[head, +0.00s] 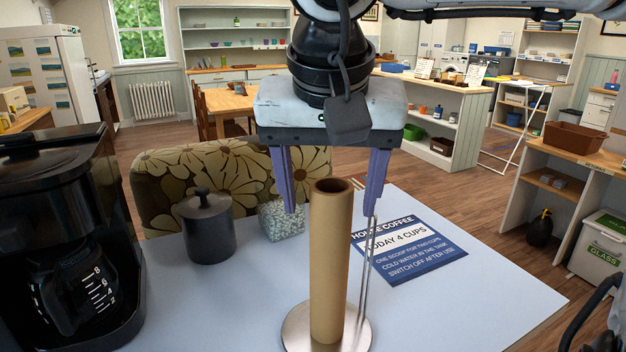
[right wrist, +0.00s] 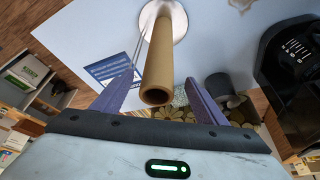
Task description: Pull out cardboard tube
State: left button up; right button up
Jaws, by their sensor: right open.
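The cardboard tube (head: 330,262) stands upright on a round metal base (head: 298,330) with a thin metal rod (head: 366,275) beside it. In the right wrist view the tube (right wrist: 160,58) points its open end at the camera. My right gripper (head: 330,208) is open above the table, its two purple fingers pointing down on either side of the tube's top, apart from it. In the right wrist view the fingers (right wrist: 163,90) flank the tube's open end with gaps on both sides. My left gripper is not in view.
A coffee maker (head: 70,240) stands at the left of the pale table (head: 470,310). A dark lidded canister (head: 207,230) and a patterned box (head: 283,219) stand behind the tube. A blue coffee sign (head: 412,252) lies right of it. The table's front right is clear.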

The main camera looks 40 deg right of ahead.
aim_at(330, 236)
jog(key=x, duration=0.9)
jog(key=shift+s+f, duration=0.1)
jog(key=shift+f, duration=0.1)
grip_shut()
